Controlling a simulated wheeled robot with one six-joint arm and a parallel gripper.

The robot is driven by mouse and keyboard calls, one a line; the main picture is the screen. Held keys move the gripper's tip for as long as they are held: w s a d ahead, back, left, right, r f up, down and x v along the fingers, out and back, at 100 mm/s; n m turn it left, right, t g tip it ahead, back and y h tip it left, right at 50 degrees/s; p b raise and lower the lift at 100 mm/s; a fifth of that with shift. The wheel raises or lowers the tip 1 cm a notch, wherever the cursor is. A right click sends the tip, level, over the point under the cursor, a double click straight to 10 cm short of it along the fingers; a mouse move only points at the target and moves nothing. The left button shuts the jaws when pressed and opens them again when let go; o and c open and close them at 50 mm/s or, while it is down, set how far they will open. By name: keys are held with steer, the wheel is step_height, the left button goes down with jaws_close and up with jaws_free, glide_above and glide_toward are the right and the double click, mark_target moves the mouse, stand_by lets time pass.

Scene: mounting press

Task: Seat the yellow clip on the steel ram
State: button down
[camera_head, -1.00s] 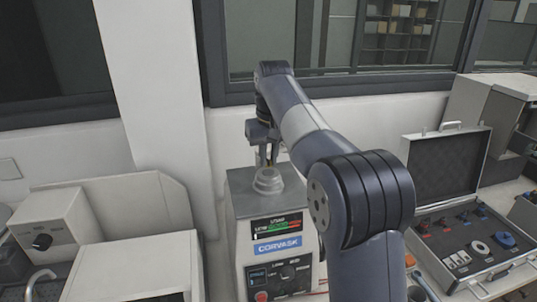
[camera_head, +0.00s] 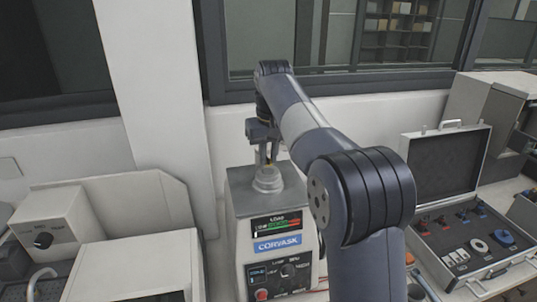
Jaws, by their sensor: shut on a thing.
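The grey press (camera_head: 275,222) stands in the middle of the view, with the steel ram (camera_head: 267,180) as a stepped round piece on its top. My gripper (camera_head: 267,158) points down over the ram and is shut on the yellow clip. Only a small yellow speck of the clip (camera_head: 268,164) shows between the fingers, just above the ram's upper end. At this size I cannot tell whether the clip touches the ram. My gripper and the small scale hide most of the clip.
An open case (camera_head: 437,246) with coloured parts and rings in dark foam lies at the right. A pale machine with a knob (camera_head: 41,241) stands at the left. A wall pillar (camera_head: 160,110) and window are behind the press.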

steer(key=shift+f, duration=0.9)
stand_by(1.2)
steer(key=c, duration=0.9)
jaws_free()
steer(key=shift+r, duration=3.5)
steer(key=shift+f, duration=3.3)
